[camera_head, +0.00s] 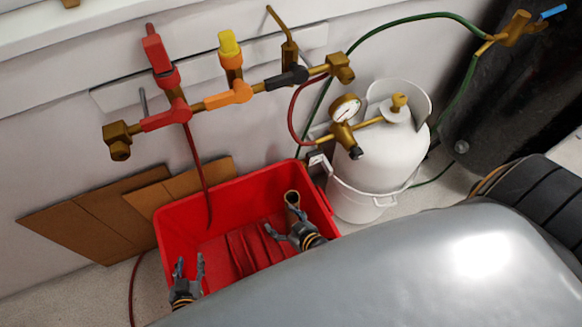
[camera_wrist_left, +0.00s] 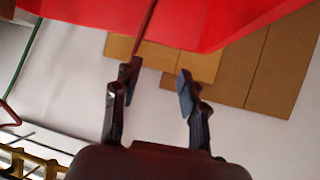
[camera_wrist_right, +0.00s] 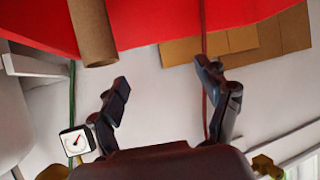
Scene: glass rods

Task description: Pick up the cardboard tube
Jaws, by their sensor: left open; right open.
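The brown cardboard tube (camera_head: 292,200) stands in the red crate (camera_head: 175,228) near its right side, its open end facing up. It also shows in the right wrist view (camera_wrist_right: 92,32), at the upper left, beyond and left of the fingers. My right gripper (camera_head: 288,232) is open and empty, just below the tube in the head view; I cannot tell whether it touches it. My left gripper (camera_head: 188,268) is open and empty over the crate's lower left corner. In the left wrist view the fingers (camera_wrist_left: 155,85) have nothing between them. The tube's lower part is hidden in the head view.
A white gas cylinder (camera_head: 375,170) with a gauge (camera_head: 345,108) stands right of the crate. A brass manifold with red, yellow and black valves (camera_head: 228,92) is on the wall above. A red hose (camera_head: 196,160) hangs into the crate. Flat cardboard (camera_head: 95,215) leans at left.

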